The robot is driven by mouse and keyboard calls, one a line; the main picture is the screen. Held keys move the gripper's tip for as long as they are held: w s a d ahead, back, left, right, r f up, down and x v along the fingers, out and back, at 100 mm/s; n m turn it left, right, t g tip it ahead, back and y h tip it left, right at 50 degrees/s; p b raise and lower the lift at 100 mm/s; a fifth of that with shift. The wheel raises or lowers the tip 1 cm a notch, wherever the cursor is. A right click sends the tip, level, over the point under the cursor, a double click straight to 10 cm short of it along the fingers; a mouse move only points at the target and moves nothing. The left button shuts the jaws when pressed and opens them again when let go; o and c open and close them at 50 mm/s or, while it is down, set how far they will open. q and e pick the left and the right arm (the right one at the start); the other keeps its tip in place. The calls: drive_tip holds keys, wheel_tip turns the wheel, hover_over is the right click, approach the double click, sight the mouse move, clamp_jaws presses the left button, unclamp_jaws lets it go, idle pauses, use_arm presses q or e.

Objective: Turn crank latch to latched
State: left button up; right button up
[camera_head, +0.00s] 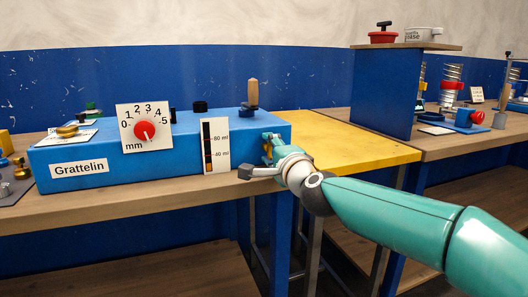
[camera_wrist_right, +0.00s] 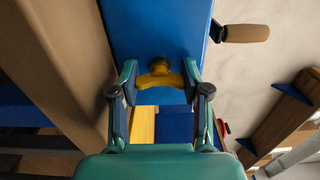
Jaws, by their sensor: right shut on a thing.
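A long blue box (camera_head: 190,150) labelled Grattelin lies on the workbench. On its right end face, a yellow crank latch (camera_wrist_right: 158,78) with a round hub shows in the right wrist view. My right gripper (camera_wrist_right: 160,90) has its two fingers on either side of this yellow piece and is shut on it. In the head view my right gripper (camera_head: 270,150) is at the right end of the box and mostly hides the latch. Its exact angle against a latched mark cannot be told. My left gripper is not in view.
A crank with an upright wooden handle (camera_head: 253,93) stands on top of the box; it also shows in the wrist view (camera_wrist_right: 245,33). A red dial (camera_head: 145,131) and a ml scale (camera_head: 215,146) are on the front. A yellow board (camera_head: 350,143) lies right of the box.

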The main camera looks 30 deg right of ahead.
drive_tip(key=o, duration=1.2)
drive_tip(key=shift+w+f, duration=0.1)
drive_tip(key=shift+c, duration=0.2)
drive_tip(key=v, duration=0.8)
